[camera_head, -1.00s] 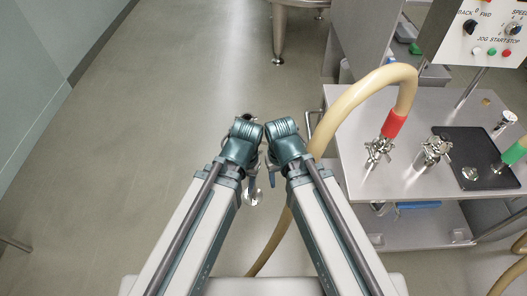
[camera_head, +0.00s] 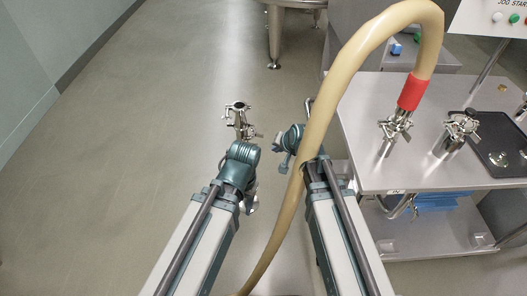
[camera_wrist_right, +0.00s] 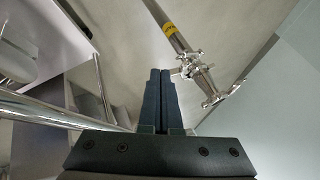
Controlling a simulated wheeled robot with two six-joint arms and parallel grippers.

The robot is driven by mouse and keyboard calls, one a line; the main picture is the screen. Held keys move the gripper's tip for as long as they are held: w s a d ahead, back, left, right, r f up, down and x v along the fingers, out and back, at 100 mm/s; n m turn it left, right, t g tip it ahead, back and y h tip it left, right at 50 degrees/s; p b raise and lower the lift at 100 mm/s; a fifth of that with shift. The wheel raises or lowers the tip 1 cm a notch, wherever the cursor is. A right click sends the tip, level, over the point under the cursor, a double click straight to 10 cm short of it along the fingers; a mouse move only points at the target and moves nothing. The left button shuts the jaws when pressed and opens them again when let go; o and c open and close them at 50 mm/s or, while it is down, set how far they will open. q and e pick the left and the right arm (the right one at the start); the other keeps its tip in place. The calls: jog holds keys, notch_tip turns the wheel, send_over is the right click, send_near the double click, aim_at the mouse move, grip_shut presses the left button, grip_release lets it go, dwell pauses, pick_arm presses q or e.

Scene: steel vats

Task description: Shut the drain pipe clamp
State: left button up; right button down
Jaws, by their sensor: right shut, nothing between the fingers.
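The steel drain pipe (camera_head: 240,118) stands over the floor ahead of my arms, with clamp hardware at its top end and lower down. The lower clamp (camera_head: 250,133) has parts sticking out to the right. In the right wrist view the pipe (camera_wrist_right: 176,38) carries a yellow label, and the clamp (camera_wrist_right: 190,68) sits beyond and right of my fingers, apart from them. I cannot tell whether it is closed. My right gripper (camera_head: 286,162) is shut and empty, right of the pipe; its fingers (camera_wrist_right: 160,75) also show in the wrist view. My left gripper (camera_head: 251,196) is mostly hidden behind its wrist.
A beige hose (camera_head: 345,75) with a red cuff (camera_head: 412,92) arches across my right arm. A steel cart (camera_head: 375,170) stands at right, with steel clamped fittings (camera_head: 461,128) and a dark tray (camera_head: 505,150). Open floor lies to the left.

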jog(key=w+a+f+b, duration=0.6)
jog(key=w+f+b, duration=0.1)
jog(key=f, duration=0.1)
dwell(0.4)
jog(key=shift+a, duration=0.15)
